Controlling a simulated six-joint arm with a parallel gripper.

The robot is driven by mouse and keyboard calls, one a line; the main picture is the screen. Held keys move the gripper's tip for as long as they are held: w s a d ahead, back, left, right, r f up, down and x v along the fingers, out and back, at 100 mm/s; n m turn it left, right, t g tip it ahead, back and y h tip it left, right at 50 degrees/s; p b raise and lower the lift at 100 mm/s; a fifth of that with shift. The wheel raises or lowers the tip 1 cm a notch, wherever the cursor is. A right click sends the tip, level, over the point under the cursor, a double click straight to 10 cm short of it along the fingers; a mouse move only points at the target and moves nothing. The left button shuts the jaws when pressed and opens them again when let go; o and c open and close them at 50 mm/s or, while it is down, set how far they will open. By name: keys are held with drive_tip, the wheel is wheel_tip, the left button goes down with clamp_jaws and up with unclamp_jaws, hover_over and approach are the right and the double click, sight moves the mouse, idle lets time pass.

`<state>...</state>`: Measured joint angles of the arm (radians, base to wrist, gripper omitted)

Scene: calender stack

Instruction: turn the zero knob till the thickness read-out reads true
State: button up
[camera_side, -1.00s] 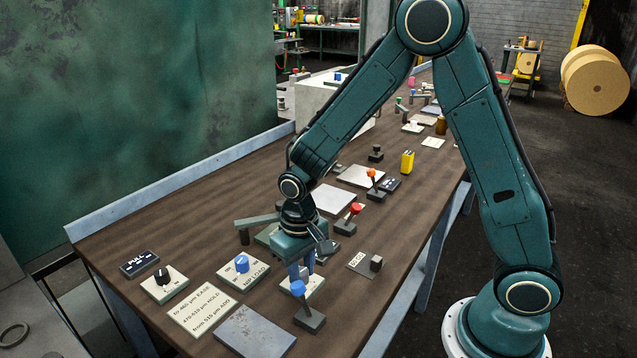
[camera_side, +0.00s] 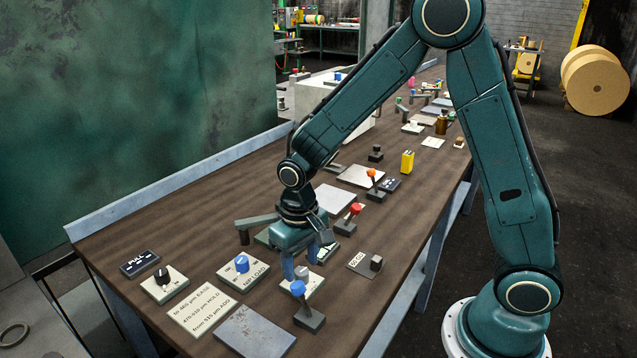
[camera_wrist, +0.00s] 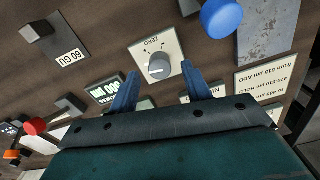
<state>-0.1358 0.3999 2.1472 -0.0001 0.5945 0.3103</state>
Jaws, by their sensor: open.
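The zero knob (camera_wrist: 158,68) is a round grey knob with a pale pointer line on a cream plate marked ZERO (camera_wrist: 140,48). In the side view, the knob (camera_side: 302,272) shows just below my fingers. My gripper (camera_wrist: 160,76) is open, with its two blue fingers apart on either side of the knob in the wrist picture and nothing between them. It also shows over the plate in the side view (camera_side: 299,268). A dark read-out (camera_wrist: 106,90) beside the zero plate shows upside-down white figures, perhaps 300 µm, partly hidden by a finger.
A blue-topped lever (camera_side: 298,288) stands close in front of the zero plate. A NIP LOAD plate with a blue knob (camera_side: 242,264) lies left. A red-topped lever (camera_side: 355,208) and a 60 GU plate with a grey block (camera_side: 376,263) are to the right. An instruction card (camera_side: 201,309) lies front left.

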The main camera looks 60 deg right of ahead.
sight(302, 271)
wheel_tip(302, 271, up, 12)
drive_tip(key=shift+f, duration=0.2)
drive_tip(key=shift+s+r, duration=0.1)
idle(0.5)
drive_tip(key=s+d+r+n+t, duration=0.1)
drive_tip(key=s+r, duration=0.3)
drive_tip(key=s, duration=0.5)
drive_tip(key=s+d+r+n+t, duration=0.1)
drive_tip(key=s+d+r+t, duration=0.3)
drive_tip(key=s, duration=0.5)
drive_tip(key=shift+s+r+t, duration=0.15)
drive_tip(key=shift+s+t, duration=0.15)
idle(2.6)
